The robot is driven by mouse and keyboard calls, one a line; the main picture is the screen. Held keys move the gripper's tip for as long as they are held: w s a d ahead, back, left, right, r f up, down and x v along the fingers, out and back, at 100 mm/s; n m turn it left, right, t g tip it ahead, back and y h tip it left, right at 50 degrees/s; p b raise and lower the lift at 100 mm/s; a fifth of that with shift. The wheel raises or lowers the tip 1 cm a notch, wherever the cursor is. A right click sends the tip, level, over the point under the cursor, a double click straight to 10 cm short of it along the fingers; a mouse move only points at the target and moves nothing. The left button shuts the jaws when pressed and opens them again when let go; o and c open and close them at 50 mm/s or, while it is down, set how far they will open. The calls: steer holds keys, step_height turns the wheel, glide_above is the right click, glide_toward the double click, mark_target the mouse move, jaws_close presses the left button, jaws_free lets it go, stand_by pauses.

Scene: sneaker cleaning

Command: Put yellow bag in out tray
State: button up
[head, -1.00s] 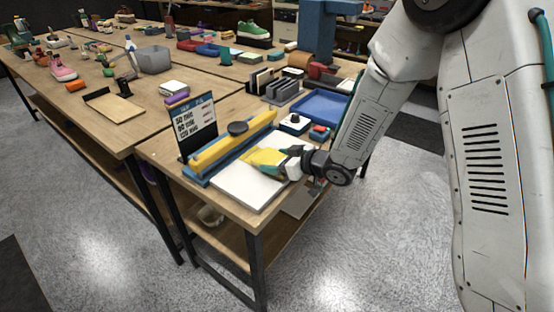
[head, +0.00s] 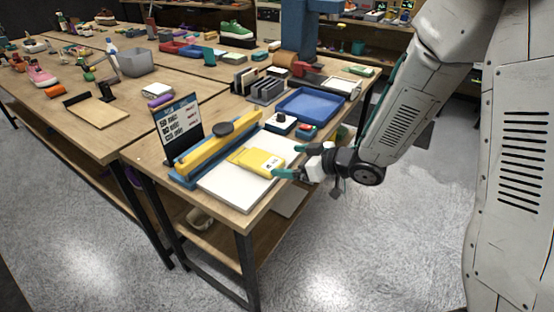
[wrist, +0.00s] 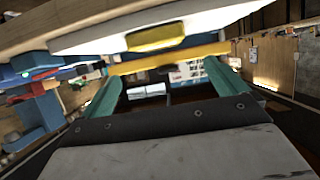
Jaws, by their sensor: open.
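The yellow bag (head: 256,161) lies flat on a white board (head: 232,190) at the near end of the table. It also shows in the wrist view (wrist: 156,37), on the white board's surface ahead of the fingers. My gripper (head: 285,161) is open and empty at the right side of the bag, its teal fingers apart. In the wrist view the two fingers (wrist: 162,88) are spread with nothing held between them. A blue tray (head: 311,104) stands behind the bag to the right and looks empty; whether it is the out tray I cannot tell.
A yellow and blue bar tool (head: 219,141) lies along the board's left side, with a price sign (head: 182,130) behind it. A small dark box (head: 281,122) and a red and blue item (head: 306,130) sit between board and tray. Grey racks (head: 266,88) stand behind.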

steer(key=shift+v, duration=1)
